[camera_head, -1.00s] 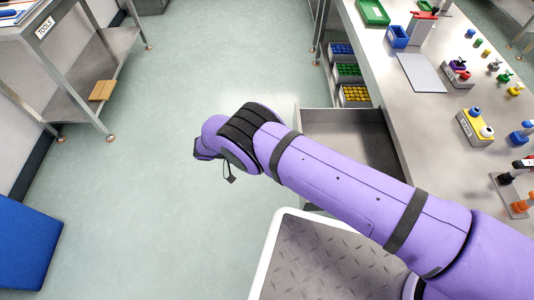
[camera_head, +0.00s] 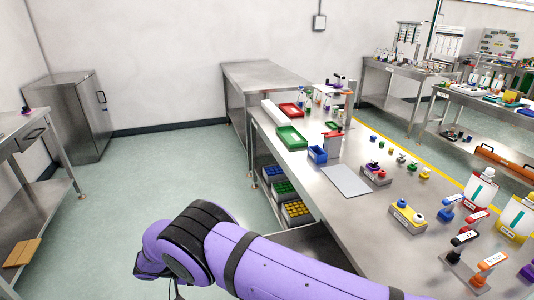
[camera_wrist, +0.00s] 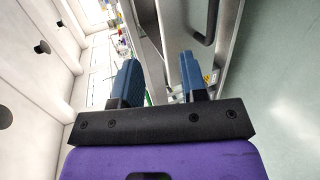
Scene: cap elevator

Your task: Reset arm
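My purple arm (camera_head: 270,262) reaches from the lower right to the lower middle of the head view, bent at a joint with black bands. My gripper is hidden beyond that joint in the head view. In the wrist view my gripper (camera_wrist: 160,85) shows two blue fingers standing apart, with nothing between them. It touches nothing that I can see. Beyond the fingers are steel furniture and a dark bar handle.
A steel workbench (camera_head: 350,235) on the right carries a green tray (camera_head: 291,138), a blue bin (camera_head: 317,154) and several colored caps. Crates of colored pieces (camera_head: 297,211) sit under it. A steel cabinet (camera_head: 80,115) stands at the back left. The floor (camera_head: 180,165) between is clear.

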